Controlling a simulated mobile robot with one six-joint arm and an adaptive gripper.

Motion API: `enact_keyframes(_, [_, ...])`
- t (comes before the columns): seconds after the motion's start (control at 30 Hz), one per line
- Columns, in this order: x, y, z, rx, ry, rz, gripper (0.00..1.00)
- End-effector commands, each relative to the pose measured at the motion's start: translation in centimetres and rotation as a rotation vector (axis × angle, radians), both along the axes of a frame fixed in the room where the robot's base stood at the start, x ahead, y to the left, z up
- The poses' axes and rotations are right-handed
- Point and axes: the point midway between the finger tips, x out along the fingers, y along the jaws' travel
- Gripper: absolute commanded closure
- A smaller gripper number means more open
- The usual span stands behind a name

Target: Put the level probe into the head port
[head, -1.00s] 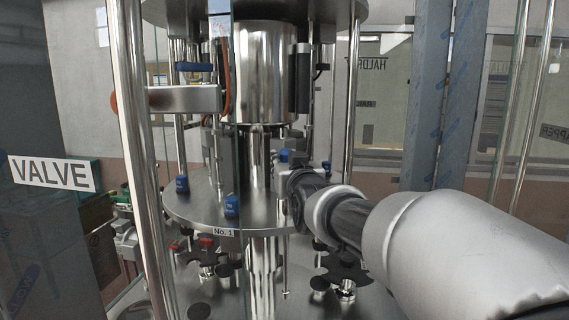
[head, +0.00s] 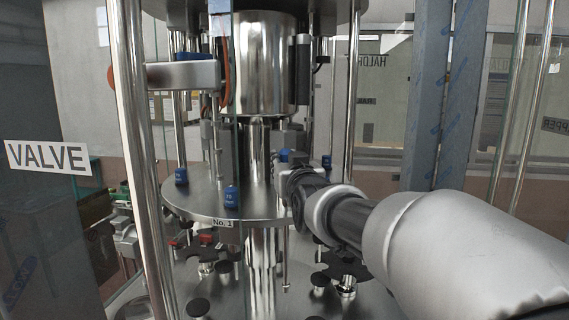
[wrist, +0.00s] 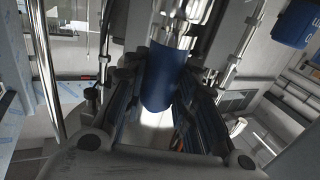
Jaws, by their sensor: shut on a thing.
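My gripper (head: 290,172) is in front of the central steel column, above the round steel plate (head: 200,207) marked "No. 1". In the wrist view my gripper (wrist: 162,85) is shut on a blue cylindrical body, which I take to be the level probe (wrist: 160,85). Bright metal shows above and below the blue body. In the head view a small blue part (head: 282,155) shows at the gripper's far side, and the rest is hidden by the gripper. I cannot tell which opening is the head port.
Blue-capped parts stand on the plate at the left (head: 181,176), front (head: 231,197) and right (head: 326,161). Another lettered blue cap (wrist: 300,22) shows in the wrist view. Steel posts (head: 132,150) and glass panels surround the machine. Black star-shaped parts (head: 345,270) sit below the plate.

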Motion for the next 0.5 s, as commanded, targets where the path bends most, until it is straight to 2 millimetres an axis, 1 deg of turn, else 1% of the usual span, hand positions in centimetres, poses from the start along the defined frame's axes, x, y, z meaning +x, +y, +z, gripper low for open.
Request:
enact_keyframes(0.03, [-0.01,0.0,-0.12,0.0,-0.002,0.0,1.0])
enact_keyframes(0.07, [-0.01,0.0,-0.02,0.0,-0.002,0.0,0.72])
enact_keyframes(0.37, [-0.01,0.0,-0.01,0.0,-0.001,0.0,0.52])
enact_keyframes(0.4, [-0.01,0.0,-0.02,0.0,-0.001,0.0,0.5])
enact_keyframes(0.5, [0.0,0.0,-0.04,0.0,0.0,0.0,0.5])
